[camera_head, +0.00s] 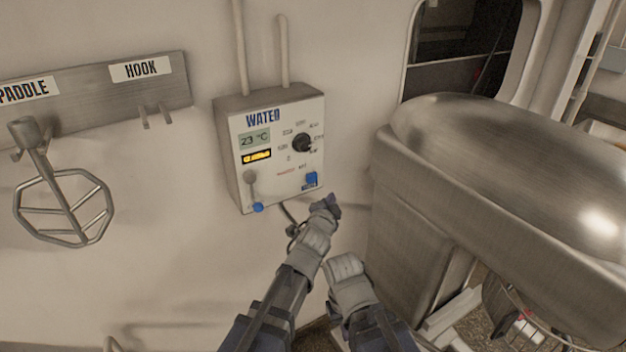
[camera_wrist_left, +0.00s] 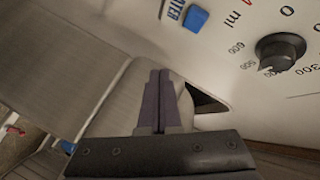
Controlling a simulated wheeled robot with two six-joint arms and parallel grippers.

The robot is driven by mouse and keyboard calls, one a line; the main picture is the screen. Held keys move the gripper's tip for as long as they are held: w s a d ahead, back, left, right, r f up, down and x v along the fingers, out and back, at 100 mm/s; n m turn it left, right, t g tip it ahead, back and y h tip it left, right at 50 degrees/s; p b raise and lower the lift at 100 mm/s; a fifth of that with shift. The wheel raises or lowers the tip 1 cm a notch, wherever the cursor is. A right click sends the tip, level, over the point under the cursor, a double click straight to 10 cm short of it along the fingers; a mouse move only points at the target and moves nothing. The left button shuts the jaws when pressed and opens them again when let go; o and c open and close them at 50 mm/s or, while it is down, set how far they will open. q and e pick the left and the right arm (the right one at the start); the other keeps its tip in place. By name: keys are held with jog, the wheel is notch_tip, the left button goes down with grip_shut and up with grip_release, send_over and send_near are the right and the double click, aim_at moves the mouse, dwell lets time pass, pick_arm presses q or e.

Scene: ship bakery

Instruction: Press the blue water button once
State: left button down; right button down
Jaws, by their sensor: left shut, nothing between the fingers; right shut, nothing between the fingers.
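The water panel (camera_head: 240,185) is a pale box on the wall, headed "WATER". Its square blue button (camera_head: 312,179) is at the lower right of the face. The button also shows at the top of the left wrist view (camera_wrist_left: 196,18), beside a printed label. My left gripper (camera_head: 331,202) is shut and empty, just below and right of the button in the head view. In the left wrist view its closed fingers (camera_wrist_left: 160,76) are apart from the button in the picture. My right gripper (camera_head: 345,267) is shut and empty, lower down; its fingertips are hard to make out.
The panel carries a black dial (camera_head: 302,142), a display (camera_head: 254,138) and a small blue part (camera_head: 258,207) at its lower left. A large metal mixer (camera_head: 430,190) stands close on the right. A paddle (camera_head: 62,207) hangs from the rack (camera_head: 95,92) at left.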

aim_at(316, 180)
pick_arm(q)
jog(key=w+a, duration=0.4)
jog(key=w, duration=0.2)
jog(key=shift+w+a, duration=0.1)
jog(key=shift+w, duration=0.05)
dwell(2.1)
jog(key=shift+w+a, duration=0.15)
jog(key=shift+w, duration=0.1)
jog(key=shift+w+a, duration=0.3)
jog(key=shift+w, duration=0.15)
dwell(0.9)
jog(key=shift+s+d, duration=0.5)
jog(key=shift+s, duration=0.3)
jog(key=s+d, duration=0.1)
jog(key=s, duration=0.1)
jog(key=s+d, duration=0.1)
jog(key=s, duration=0.1)
jog(key=shift+d, duration=0.4)
